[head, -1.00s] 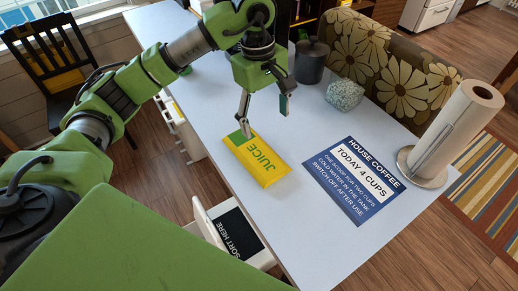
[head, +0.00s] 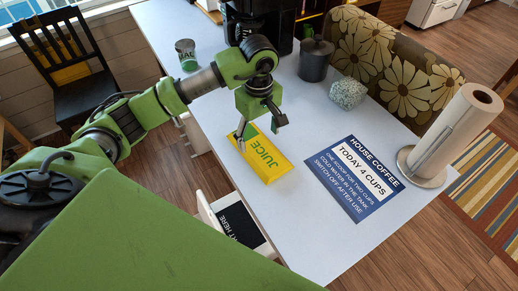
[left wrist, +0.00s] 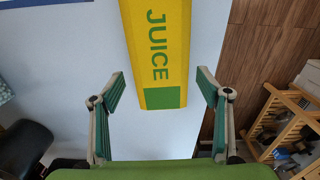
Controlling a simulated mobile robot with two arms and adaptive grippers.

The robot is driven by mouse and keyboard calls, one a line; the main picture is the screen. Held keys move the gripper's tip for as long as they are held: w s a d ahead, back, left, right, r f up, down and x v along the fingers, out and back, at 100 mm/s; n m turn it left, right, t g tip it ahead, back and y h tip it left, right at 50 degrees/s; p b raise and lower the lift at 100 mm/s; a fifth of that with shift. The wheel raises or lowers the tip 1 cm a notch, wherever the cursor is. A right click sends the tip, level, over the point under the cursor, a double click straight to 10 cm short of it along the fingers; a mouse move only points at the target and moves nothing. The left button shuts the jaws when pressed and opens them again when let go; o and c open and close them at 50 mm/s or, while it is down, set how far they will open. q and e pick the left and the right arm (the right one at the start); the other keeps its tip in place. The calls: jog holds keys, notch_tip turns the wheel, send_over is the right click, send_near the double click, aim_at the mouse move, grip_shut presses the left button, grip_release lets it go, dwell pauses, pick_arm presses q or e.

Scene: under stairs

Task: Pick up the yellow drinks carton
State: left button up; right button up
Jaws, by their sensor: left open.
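The yellow drinks carton (head: 268,160) with green JUICE lettering lies flat on the white table (head: 300,225). In the left wrist view the carton (left wrist: 158,50) lies ahead of the fingers, its green end nearest them and in line with the gap. My left gripper (head: 260,131) is open above the carton's green end, with nothing between its fingers. The left wrist view also shows the fingers (left wrist: 158,90) spread wide, one to each side of the carton's line. My right gripper is not in view.
A blue coffee sign (head: 352,180) lies right of the carton. A paper towel roll (head: 450,135), a speckled stone-like object (head: 347,94), a dark canister (head: 315,62) and a labelled can (head: 187,54) stand on the table. An open drawer (head: 238,222) juts out at the front-left edge.

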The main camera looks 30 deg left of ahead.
aim_at(259, 148)
pick_arm(q)
notch_tip(259, 148, down, 3)
jog(key=shift+f+p, duration=0.1)
jog(key=shift+p, duration=0.5)
jog(key=shift+f, duration=0.15)
jog(key=c, duration=1.1)
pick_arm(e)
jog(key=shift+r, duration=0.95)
